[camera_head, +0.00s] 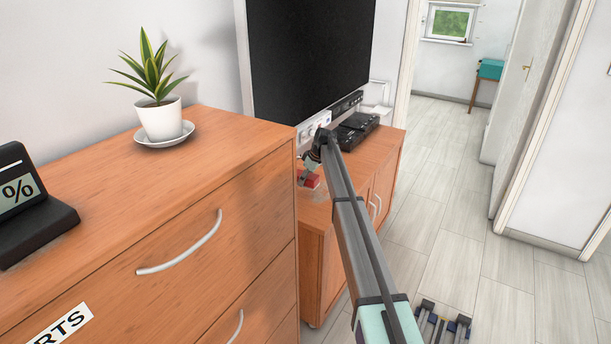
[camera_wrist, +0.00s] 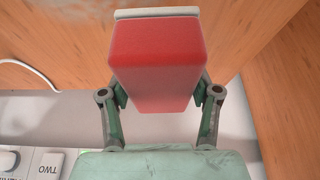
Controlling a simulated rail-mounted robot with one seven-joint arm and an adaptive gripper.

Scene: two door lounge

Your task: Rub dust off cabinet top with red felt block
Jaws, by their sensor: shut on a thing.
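The red felt block (camera_wrist: 155,62) is held between the two fingers of my gripper (camera_wrist: 160,95) in the wrist view. A pale strip runs along the block's far edge. In the head view the red block (camera_head: 309,180) is low over the near end of the low wooden cabinet's top (camera_head: 366,152), under my gripper (camera_head: 311,166). I cannot tell whether it touches the surface. In the wrist view, greyish dust (camera_wrist: 62,10) shows on the wood beyond the block. My arm hides part of the cabinet.
A dark screen (camera_head: 310,50) stands behind the cabinet top, with a black box (camera_head: 357,128) farther along. A taller drawer unit (camera_head: 225,160) stands close on the left, bearing a potted plant (camera_head: 161,118) and a display (camera_head: 25,205). Open floor (camera_head: 450,215) lies on the right.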

